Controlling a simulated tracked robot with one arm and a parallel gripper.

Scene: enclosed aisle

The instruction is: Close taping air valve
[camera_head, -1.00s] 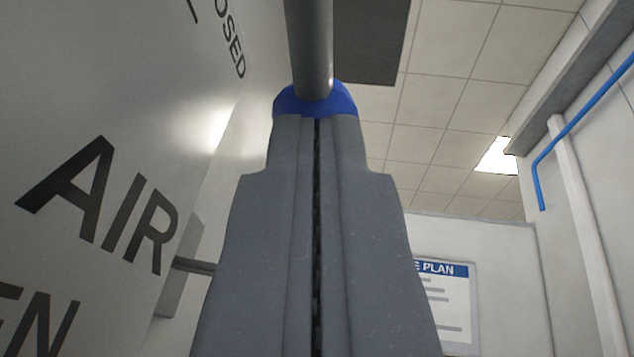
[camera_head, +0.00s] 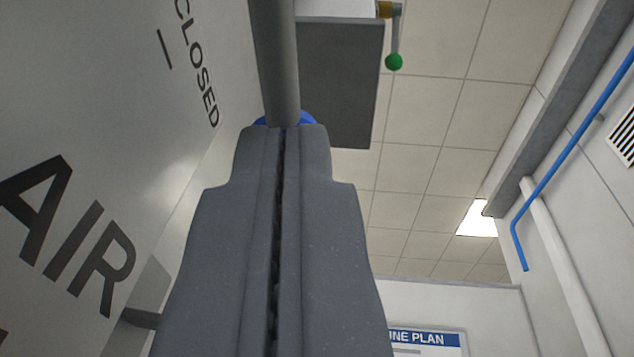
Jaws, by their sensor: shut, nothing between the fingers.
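My gripper (camera_head: 286,128) fills the lower middle of the view, pointing up, with its two grey fingers shut together and nothing between them. A grey rod or lever (camera_head: 275,62) comes down from the top edge and reaches the fingertips. A blue part (camera_head: 309,119) at the rod's lower end shows just behind the fingertips, mostly hidden by them. I cannot tell whether the fingertips touch the rod. The panel (camera_head: 150,150) on the left carries the words "AIR" and "CLOSED" and a short mark line.
A dark grey box (camera_head: 340,85) hangs above and right of the fingertips. A small lever with a green ball (camera_head: 394,62) is beyond it. A blue pipe (camera_head: 570,160) runs along the right wall. A sign (camera_head: 425,340) is on the far wall. Open space lies right of my gripper.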

